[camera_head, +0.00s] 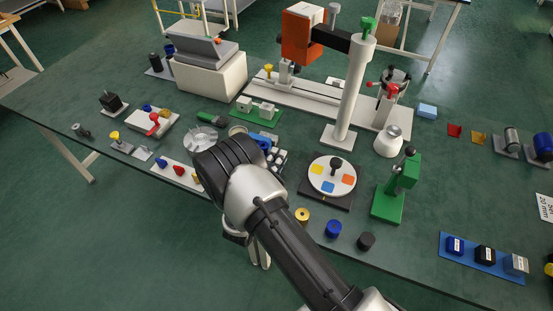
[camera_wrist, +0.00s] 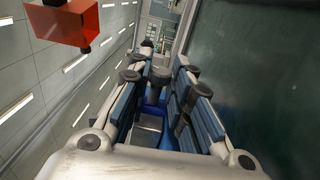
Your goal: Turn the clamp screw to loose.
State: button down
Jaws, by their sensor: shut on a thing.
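The white lift column (camera_head: 350,95) stands upright at the back right and carries a black arm with an orange box (camera_head: 302,35). A green knob (camera_head: 368,25) is on its top and a red handle (camera_head: 390,91) is beside its shaft. I cannot tell which is the clamp screw. My gripper is mostly hidden behind my wrist in the head view, well apart from the column. The held thing cannot be made out. The orange box also shows there (camera_wrist: 68,22).
A round plate with coloured squares (camera_head: 332,175) and a green stand (camera_head: 392,190) lie between my wrist and the table's right side. Small knobs and a blue strip (camera_head: 482,258) line the front. A grey console (camera_head: 208,65) stands at the back left.

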dwell(0.4)
jog(key=c, duration=1.4)
grip_release()
jog(key=v, duration=1.2)
jog(key=shift+w+d, duration=0.1)
